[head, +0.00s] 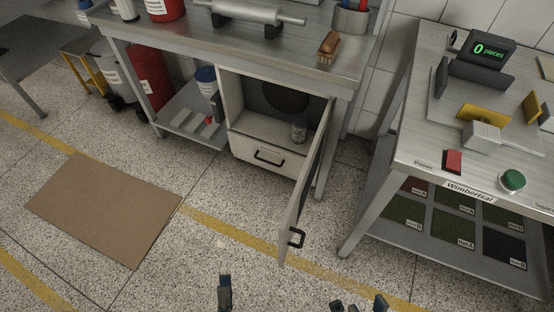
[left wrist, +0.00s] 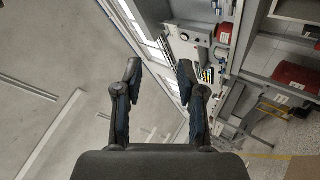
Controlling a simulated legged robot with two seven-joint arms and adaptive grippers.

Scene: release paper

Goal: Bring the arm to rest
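My left gripper (head: 225,290) shows at the bottom of the head view, over the speckled floor, seen nearly edge-on. In the left wrist view its two dark fingers (left wrist: 160,78) stand apart with nothing between them. My right gripper (head: 359,304) is cut off by the bottom edge of the head view. Its dark tips stand apart and I see nothing held between them. Both grippers appear clear of the furniture.
A steel workbench (head: 150,38) has a cabinet whose door (head: 306,185) hangs open toward me. A second table (head: 415,148) at right carries a scale display (head: 487,51), red button (head: 453,161) and green button (head: 513,180). Cardboard (head: 105,208) lies flat on the floor at left.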

